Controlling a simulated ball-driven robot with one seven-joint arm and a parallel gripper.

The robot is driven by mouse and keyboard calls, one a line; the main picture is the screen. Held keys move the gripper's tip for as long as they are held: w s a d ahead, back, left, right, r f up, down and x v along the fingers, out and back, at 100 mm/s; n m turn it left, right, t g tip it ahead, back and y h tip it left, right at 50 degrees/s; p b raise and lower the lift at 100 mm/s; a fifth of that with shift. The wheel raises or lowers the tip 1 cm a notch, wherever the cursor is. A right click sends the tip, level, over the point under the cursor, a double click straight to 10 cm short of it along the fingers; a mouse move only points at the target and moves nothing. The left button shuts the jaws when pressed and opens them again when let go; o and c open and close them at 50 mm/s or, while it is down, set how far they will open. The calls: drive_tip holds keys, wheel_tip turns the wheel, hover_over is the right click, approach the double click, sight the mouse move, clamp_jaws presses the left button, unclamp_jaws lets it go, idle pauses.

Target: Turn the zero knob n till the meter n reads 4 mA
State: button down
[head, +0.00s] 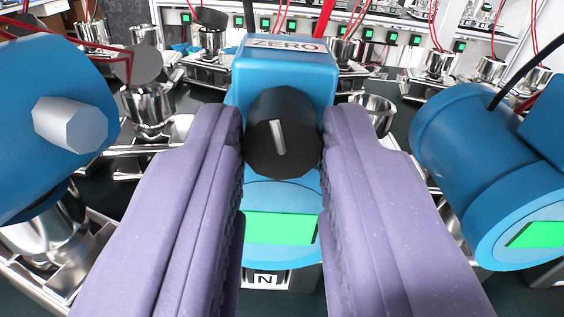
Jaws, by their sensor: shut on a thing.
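The zero knob n (283,135) is a black round knob with a white pointer line, on the front of a blue transmitter housing (285,75) labelled ZERO. The pointer leans slightly, its top to the left of upright. My gripper (283,140) has two purple padded fingers, shut on the knob from its left and right sides. Below the knob is the transmitter's green display (281,229), partly covered by the fingers at its sides; I can make out no reading on it. A white plate (266,279) marked N sits under the display.
A blue transmitter (50,120) with a grey hexagonal plug stands close on the left. Another blue transmitter (485,170) with a green display stands close on the right. Metal fittings, red wires and a rack with small green displays fill the back.

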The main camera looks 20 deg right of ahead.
drive_tip(key=shift+n+p, duration=1.2)
drive_tip(key=shift+p, duration=0.05)
drive_tip(key=c, duration=0.9)
unclamp_jaws()
drive_tip(key=p+v, duration=0.2)
drive_tip(key=v, duration=0.6)
drive_tip(key=shift+w, duration=0.1)
